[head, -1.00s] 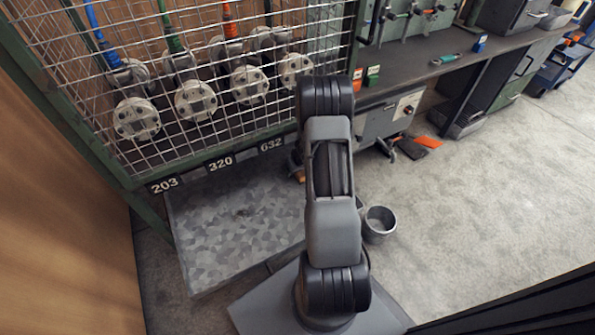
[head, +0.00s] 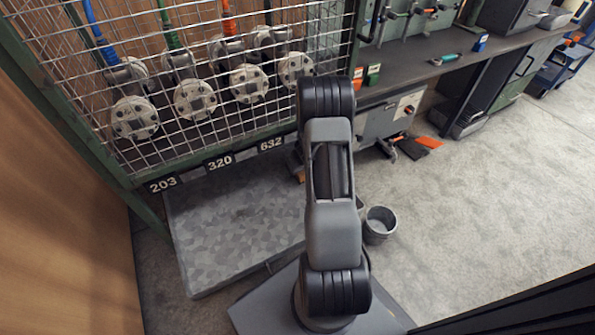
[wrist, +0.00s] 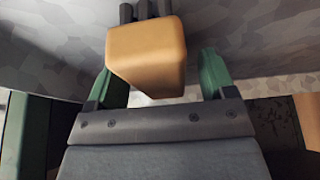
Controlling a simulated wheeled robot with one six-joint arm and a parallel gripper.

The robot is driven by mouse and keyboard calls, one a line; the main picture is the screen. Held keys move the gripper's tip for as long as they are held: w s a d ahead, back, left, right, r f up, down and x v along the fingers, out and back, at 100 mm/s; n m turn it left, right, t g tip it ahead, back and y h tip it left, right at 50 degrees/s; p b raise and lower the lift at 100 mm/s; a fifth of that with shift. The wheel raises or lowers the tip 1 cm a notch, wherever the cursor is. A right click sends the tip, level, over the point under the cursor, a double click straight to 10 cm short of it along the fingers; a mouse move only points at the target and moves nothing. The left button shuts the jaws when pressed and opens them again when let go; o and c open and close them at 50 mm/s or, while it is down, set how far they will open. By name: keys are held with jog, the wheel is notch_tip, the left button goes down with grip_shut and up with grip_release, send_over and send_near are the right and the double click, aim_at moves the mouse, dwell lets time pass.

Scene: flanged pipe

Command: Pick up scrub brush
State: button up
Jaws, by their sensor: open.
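The scrub brush (wrist: 147,55) appears to be the tan block with dark stubby bristles at its top edge, in the upper middle of the wrist view. My gripper (wrist: 164,76) is open, with one green finger on each side of the block. The block overlaps the left finger in the picture, and a gap shows beside the right finger. I cannot tell whether either finger touches it. In the head view my arm hides the gripper. A small brown-orange thing (head: 297,165) shows just left of my arm and may be the brush, mostly hidden.
A grey patterned platform (head: 225,235) lies below a wire mesh cage (head: 150,90) holding flanged pipes. A grey bucket (head: 379,224) stands right of my arm. A workbench (head: 420,65) runs along the back. The right floor is clear.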

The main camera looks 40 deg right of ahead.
jog(key=c, duration=1.1)
jog(key=shift+r, duration=0.1)
jog(key=shift+r+p, duration=0.4)
jog(key=shift+p, duration=0.35)
notch_tip(320, 180, up, 3)
jog(key=shift+r+p, duration=0.2)
jog(key=shift+p, duration=0.85)
jog(key=s+r, duration=0.4)
jog(key=r, duration=0.1)
jog(key=shift+s+a, duration=0.2)
jog(key=shift+a, duration=0.05)
jog(key=s+r, duration=0.1)
jog(key=s, duration=0.2)
jog(key=s+a+r, duration=0.1)
jog(key=s, duration=0.2)
jog(key=s+r+b, duration=0.1)
jog(key=s+r, duration=0.1)
jog(key=s, duration=0.1)
jog(key=shift+s+a, duration=0.2)
jog(key=shift+s, duration=0.05)
